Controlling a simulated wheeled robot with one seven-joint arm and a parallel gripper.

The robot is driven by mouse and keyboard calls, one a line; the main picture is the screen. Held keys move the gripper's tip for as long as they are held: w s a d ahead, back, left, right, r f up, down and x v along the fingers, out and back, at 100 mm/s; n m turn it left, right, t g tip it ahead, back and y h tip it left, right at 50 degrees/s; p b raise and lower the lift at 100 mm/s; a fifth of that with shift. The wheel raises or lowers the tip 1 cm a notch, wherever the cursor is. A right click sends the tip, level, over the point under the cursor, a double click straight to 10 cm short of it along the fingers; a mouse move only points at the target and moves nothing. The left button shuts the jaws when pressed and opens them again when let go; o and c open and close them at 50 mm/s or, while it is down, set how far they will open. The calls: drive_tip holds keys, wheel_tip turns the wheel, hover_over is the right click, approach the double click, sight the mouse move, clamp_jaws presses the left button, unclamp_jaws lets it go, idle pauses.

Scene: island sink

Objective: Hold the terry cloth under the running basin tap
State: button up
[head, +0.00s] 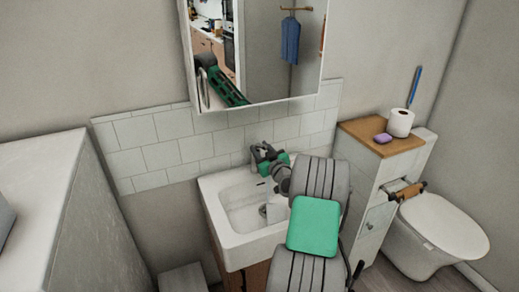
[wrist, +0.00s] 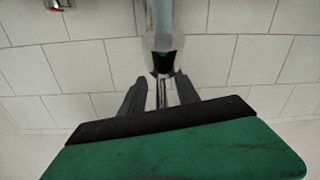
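The white basin (head: 222,228) is at the centre of the head view. My gripper (head: 258,150) is above its back edge, by the wall tiles, and largely hides the tap. In the wrist view, the fingers of my gripper (wrist: 161,88) point at the wall, close to a grey metal tap part (wrist: 160,28). I cannot tell whether they touch it or close on it. No cloth shows in the gripper. A blue cloth (head: 290,41) hanging from a wooden holder shows only as a reflection in the mirror.
The mirror (head: 270,75) is above the basin. A pale box-like unit (head: 40,180) stands at left.

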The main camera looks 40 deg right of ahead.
drive_tip(key=shift+a+r, duration=0.1)
drive_tip(key=shift+a, duration=0.05)
drive_tip(key=shift+c, duration=0.5)
clamp_jaws()
drive_tip(key=shift+w+a, duration=0.1)
idle(0.5)
